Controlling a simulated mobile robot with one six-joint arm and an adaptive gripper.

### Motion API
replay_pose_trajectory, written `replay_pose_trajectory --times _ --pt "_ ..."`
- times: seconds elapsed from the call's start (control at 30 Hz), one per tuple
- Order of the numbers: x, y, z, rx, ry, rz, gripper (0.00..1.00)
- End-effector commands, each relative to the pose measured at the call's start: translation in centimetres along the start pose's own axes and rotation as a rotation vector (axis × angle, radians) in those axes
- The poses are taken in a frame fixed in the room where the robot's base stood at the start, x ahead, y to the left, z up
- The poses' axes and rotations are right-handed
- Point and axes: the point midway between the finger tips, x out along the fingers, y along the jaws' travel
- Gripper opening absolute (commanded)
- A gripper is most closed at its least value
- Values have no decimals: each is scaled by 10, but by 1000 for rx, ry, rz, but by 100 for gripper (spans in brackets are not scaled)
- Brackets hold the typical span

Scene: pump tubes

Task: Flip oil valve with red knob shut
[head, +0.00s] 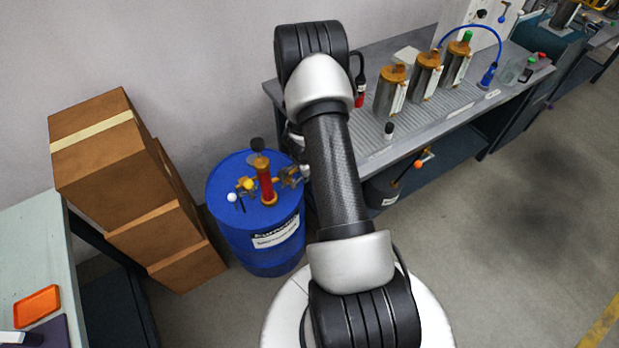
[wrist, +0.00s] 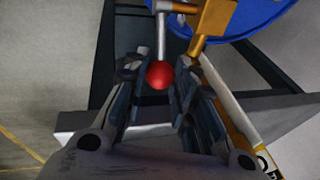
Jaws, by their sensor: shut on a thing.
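The red knob (wrist: 159,75) sits between the fingertips of my gripper (wrist: 158,80) in the wrist view, and my gripper is shut on it. The knob is on the end of a silver lever (wrist: 161,38) that runs from the brass valve (wrist: 212,16) beside the blue drum (wrist: 262,18). In the head view the blue drum (head: 262,262) stands left of my arm, with a red pump tube (head: 266,184) upright on its lid. My gripper (head: 291,178) is at the drum's right side, partly behind my arm. The red knob is hidden there.
Yellow (head: 249,184) and white (head: 232,197) knobs stand out left of the red tube. A workbench (head: 440,125) with metal cylinders is on the right. An orange knob (head: 418,164) shows by its lower shelf. Stacked cardboard boxes (head: 120,165) stand on the left.

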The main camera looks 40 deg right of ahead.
Motion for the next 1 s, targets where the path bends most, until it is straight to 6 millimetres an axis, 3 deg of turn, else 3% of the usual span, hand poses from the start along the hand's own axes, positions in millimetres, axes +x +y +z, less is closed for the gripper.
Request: replay_pose_trajectory --times 0.2,0.6,1.0 --pt "-15 0 15 -60 194 -17 0" --pt "-25 -2 35 -140 520 -59 0" --pt "-30 -2 46 -179 683 -76 0"
